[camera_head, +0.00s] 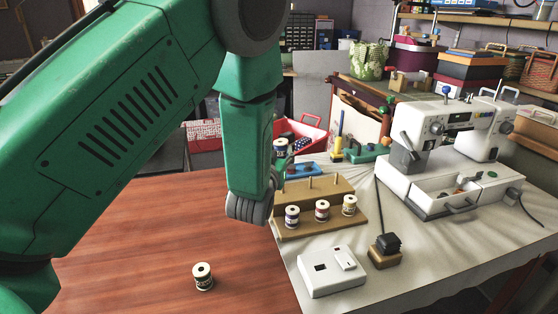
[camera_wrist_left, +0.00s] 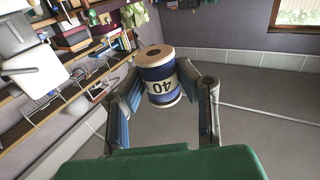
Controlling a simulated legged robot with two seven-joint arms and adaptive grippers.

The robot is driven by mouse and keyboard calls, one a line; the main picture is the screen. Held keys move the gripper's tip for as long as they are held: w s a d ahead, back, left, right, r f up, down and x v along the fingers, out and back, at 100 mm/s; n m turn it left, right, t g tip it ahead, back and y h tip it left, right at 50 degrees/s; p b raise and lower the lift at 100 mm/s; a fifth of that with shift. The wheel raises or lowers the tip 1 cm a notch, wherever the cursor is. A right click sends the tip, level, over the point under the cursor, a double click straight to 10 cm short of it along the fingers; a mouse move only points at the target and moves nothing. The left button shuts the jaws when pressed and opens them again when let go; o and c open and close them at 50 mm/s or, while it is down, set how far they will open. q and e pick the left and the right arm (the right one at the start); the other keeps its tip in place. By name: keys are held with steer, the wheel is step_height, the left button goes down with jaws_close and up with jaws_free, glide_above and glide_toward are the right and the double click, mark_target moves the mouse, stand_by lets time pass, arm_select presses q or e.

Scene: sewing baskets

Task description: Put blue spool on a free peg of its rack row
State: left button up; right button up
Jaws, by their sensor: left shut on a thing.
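In the left wrist view, my left gripper (camera_wrist_left: 163,84) is shut on a blue spool (camera_wrist_left: 159,76) with cream ends and a number label. In the head view my green left arm hides most of that gripper; a blue and white spool (camera_head: 280,147), apparently the held one, shows just right of the arm. The wooden rack (camera_head: 330,225) is right of the arm. Its front row holds a dark blue or purple spool (camera_head: 292,216), a reddish spool (camera_head: 322,210) and a yellowish spool (camera_head: 349,205). Pegs (camera_head: 310,182) behind them look bare. My right gripper is not in view.
A dark-threaded spool (camera_head: 203,276) stands alone on the wooden table. A white box (camera_head: 331,271) and a small block with a dark top (camera_head: 385,250) lie before the rack. A sewing machine (camera_head: 450,150) stands right. A red basket (camera_head: 308,133) is behind. The front left table is mostly clear.

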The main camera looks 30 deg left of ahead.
arm_select(q)
steer(key=shift+s+d+r, duration=0.1)
steer(key=shift+d, duration=0.1)
steer(key=shift+w+d, duration=0.2)
steer(key=shift+d, duration=0.15)
steer(key=shift+d+r, duration=0.15)
steer(key=shift+d, duration=0.05)
steer(key=shift+s+a+f+b, duration=0.1)
steer(key=shift+a+f+b, duration=0.25)
steer(key=shift+f, duration=0.3)
steer(key=shift+a+f+b, duration=0.2)
steer(key=shift+f+b, duration=0.35)
steer(key=shift+f, duration=0.25)
steer(key=shift+d+f+b, duration=0.2)
steer(key=shift+f+b, duration=0.4)
steer(key=shift+f, duration=0.15)
steer(key=shift+d+f+b, duration=0.2)
steer(key=shift+f+b, duration=0.35)
steer(key=shift+f, duration=0.2)
steer(key=shift+a+f, duration=0.1)
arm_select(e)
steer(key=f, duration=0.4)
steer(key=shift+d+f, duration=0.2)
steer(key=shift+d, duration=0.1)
arm_select(q)
steer(key=shift+a, duration=0.15)
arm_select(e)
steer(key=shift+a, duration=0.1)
